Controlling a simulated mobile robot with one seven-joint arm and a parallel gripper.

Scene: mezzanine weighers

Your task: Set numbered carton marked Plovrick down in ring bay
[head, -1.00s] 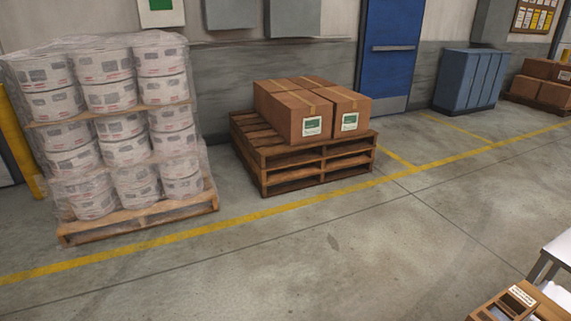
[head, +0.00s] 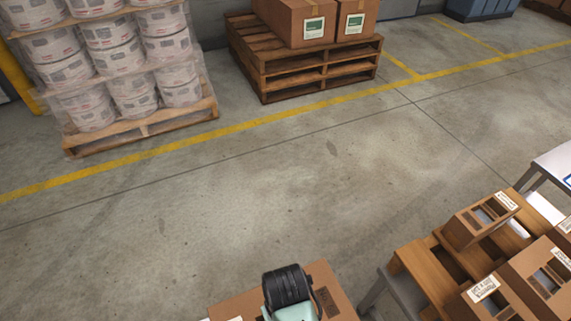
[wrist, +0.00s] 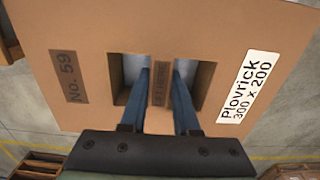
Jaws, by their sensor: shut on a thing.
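The numbered carton marked Plovrick (wrist: 85,35) fills most of the wrist view. It is brown, with a white "Plovrick 300 x 200" label, a "No. 59" patch and two square openings either side of a grip strip. My gripper (wrist: 161,95) has its two blue fingers in these openings, shut on the strip. In the head view the same carton (head: 335,285) shows at the bottom edge, partly hidden by my gripper's wrist and cut off by the frame. I cannot make out a ring bay in either view.
A wooden stand (head: 415,262) at lower right bears several open-topped brown cartons (head: 545,280) with white labels. A light table (head: 553,165) stands at the right edge. Pallets with wrapped tubs (head: 130,85) and boxes (head: 305,25) stand at the back. The floor between is clear.

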